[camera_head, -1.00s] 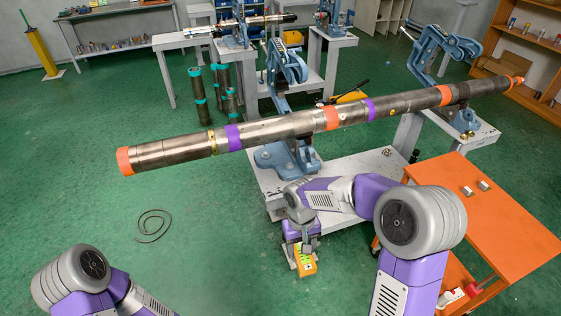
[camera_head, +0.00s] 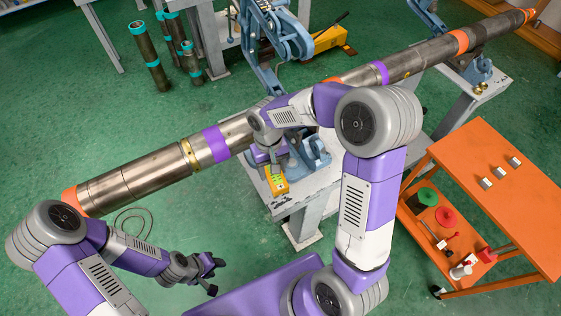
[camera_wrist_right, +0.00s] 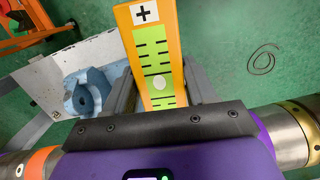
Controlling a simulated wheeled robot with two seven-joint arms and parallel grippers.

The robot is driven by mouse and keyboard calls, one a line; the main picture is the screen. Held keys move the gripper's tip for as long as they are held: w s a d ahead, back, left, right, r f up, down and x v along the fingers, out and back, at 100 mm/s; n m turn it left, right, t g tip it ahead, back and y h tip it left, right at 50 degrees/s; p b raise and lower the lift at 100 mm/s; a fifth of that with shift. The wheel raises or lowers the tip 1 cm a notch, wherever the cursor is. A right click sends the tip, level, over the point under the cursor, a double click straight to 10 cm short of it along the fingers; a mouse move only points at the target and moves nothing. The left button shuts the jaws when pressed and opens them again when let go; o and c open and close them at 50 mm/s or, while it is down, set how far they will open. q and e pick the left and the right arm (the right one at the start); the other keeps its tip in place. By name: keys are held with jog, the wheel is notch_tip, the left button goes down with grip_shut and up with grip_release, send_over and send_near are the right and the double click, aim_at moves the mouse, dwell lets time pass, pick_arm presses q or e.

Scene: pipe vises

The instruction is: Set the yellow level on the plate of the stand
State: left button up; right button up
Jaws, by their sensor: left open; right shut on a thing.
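The yellow level (camera_head: 277,181), with green vials, is held in my right gripper (camera_head: 272,165). It also fills the upper middle of the right wrist view (camera_wrist_right: 155,50), between the two grey fingers (camera_wrist_right: 160,88). In the head view it appears over the near left end of the stand's pale plate (camera_head: 317,187). The wrist view shows the plate (camera_wrist_right: 36,82) beside and behind it; I cannot tell whether they touch. My left gripper (camera_head: 216,276) is open and empty at the lower left, away from the stand.
A long steel pipe (camera_head: 140,178) with purple and orange bands runs through the blue vise (camera_head: 313,152) above the plate. An orange cart (camera_head: 475,165) stands at right. Teal-capped pipes (camera_head: 150,58) stand behind. The green floor at left is mostly clear.

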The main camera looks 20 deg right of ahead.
jog(key=f+m, duration=0.1)
jog(key=d+f+m, duration=0.1)
jog(key=m, duration=0.1)
jog(key=shift+w+d, duration=0.1)
pick_arm(q)
notch_tip(320, 180, down, 9)
jog(key=b, duration=0.8)
jog(key=shift+w+r+b, duration=0.2)
jog(key=shift+w+b, duration=0.05)
jog(key=shift+b, duration=0.05)
pick_arm(e)
jog(key=d+f+m, duration=0.1)
jog(key=f+m, duration=0.3)
jog(key=s+d+f+m+t+y, duration=0.1)
jog(key=f+m, duration=0.4)
jog(key=s+d+f+m, duration=0.1)
jog(key=d+f+m, duration=0.1)
jog(key=f+m, duration=0.2)
jog(key=shift+s+f+m, duration=0.25)
jog(key=shift+f+m, duration=0.15)
jog(key=shift+f, duration=0.35)
jog(key=shift+a, duration=0.1)
pick_arm(q)
jog(key=shift+f, duration=0.3)
pick_arm(e)
jog(key=shift+f, duration=0.35)
jog(key=o, duration=1.4)
jog(key=shift+o, duration=0.2)
